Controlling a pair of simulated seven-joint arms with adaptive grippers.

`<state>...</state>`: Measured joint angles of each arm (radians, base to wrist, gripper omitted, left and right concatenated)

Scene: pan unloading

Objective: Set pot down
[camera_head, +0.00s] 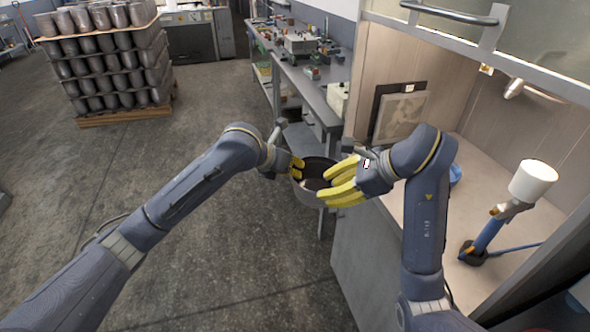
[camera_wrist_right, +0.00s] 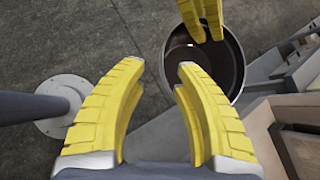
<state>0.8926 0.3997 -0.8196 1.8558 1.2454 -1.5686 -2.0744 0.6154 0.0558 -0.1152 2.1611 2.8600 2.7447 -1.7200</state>
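A dark round pot (camera_head: 312,198) with a grey rim is between my two grippers in the head view. It also shows at the upper right of the right wrist view (camera_wrist_right: 234,62), its inside facing the camera. My left gripper (camera_head: 297,168) is at the pot's left rim, its yellow fingers close together over the edge, apparently clamping it. My right gripper (camera_head: 335,182) is at the pot's right side. In the right wrist view its fingers are apart with nothing between them (camera_wrist_right: 162,66); the right fingertip overlaps the pot's near rim.
A cabinet with a beige worktop (camera_head: 385,232) stands at the right, holding a white-topped blue device (camera_head: 533,182). A cluttered workbench (camera_head: 318,90) runs behind the pot. Stacked grey canisters (camera_head: 108,62) stand on a pallet at the back left. The floor (camera_head: 150,160) is clear at left.

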